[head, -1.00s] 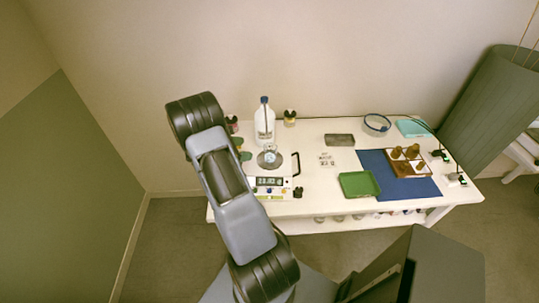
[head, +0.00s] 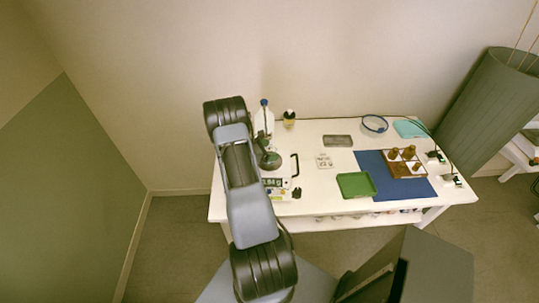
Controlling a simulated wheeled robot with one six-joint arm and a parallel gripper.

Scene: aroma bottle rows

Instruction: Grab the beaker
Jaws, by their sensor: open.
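A glass vessel that may be the beaker stood on the round pan of a white balance earlier; now I cannot make it out clearly. The balance (head: 278,192) is at the left of the white table, with a lit display, partly hidden by my arm. Dark green shapes beside my arm cover much of the pan; I cannot tell whether they are part of my arm. My gripper's jaws cannot be made out; my arm's links hide that area.
A clear bottle with a blue cap (head: 264,102) stands behind the balance, and a small dark-capped jar (head: 289,119) stands right of it. A green tray (head: 356,185), a blue mat (head: 383,189) and a grey block (head: 338,141) lie farther right. The table's middle is fairly clear.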

